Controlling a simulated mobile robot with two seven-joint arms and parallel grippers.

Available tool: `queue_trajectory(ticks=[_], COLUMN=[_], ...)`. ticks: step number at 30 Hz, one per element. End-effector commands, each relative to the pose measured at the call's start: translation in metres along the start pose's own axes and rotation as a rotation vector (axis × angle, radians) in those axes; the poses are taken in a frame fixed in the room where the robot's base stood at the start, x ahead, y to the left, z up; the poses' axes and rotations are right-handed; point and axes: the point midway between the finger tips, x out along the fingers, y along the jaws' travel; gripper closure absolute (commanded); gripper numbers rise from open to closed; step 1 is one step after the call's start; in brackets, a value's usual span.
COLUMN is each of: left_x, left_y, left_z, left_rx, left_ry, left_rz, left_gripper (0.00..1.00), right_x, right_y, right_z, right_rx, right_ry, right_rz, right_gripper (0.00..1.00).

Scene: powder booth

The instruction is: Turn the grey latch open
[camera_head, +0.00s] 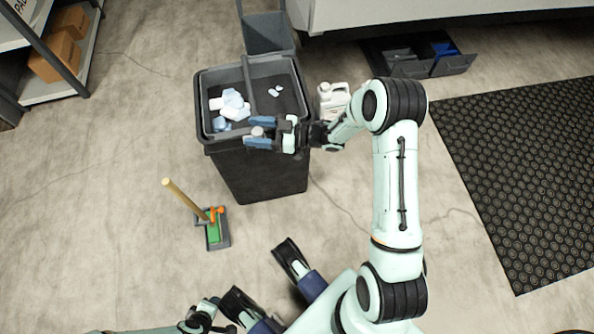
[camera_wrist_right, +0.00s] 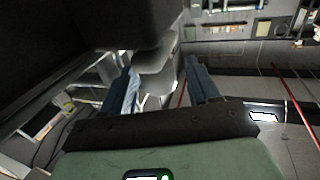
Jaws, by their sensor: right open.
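A grey latch (camera_head: 257,131) shows as a small rounded grey piece at the front edge of the dark bin (camera_head: 262,178). My right gripper (camera_head: 259,132) is open, with one blue finger on each side of the latch. In the right wrist view, grey rounded parts (camera_wrist_right: 157,62) show between and beyond the two open fingers (camera_wrist_right: 160,85). I cannot tell whether either finger touches the latch. Part of my left arm (camera_head: 200,316) shows at the bottom edge of the head view; its fingers are not clear.
The bin holds pale pieces and has a divider. A white jug (camera_head: 333,100) stands right of it. A small tray with a wooden-handled tool (camera_head: 183,195) lies front left. A black mat (camera_head: 520,170) is at right, shelves (camera_head: 62,75) at left. Floor between is clear.

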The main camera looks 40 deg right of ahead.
Motion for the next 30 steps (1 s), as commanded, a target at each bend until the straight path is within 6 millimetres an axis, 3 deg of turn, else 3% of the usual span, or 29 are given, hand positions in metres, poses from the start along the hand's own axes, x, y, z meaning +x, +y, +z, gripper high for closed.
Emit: queue_trajectory(ticks=[23, 30], left_x=[-0.001, -0.008], left_y=[0.0, 0.002], left_z=[0.0, 0.0], left_rx=[0.0, 0.0], left_ry=[0.0, 0.002], left_rz=[0.0, 0.001], left_gripper=[0.57, 0.57], right_x=[0.002, -0.037], right_y=[-0.002, -0.028], right_z=[0.0, 0.0], right_rx=[0.004, 0.002], right_ry=[0.0, -0.002], right_rz=[0.647, 0.669], right_gripper=[0.4, 0.4])
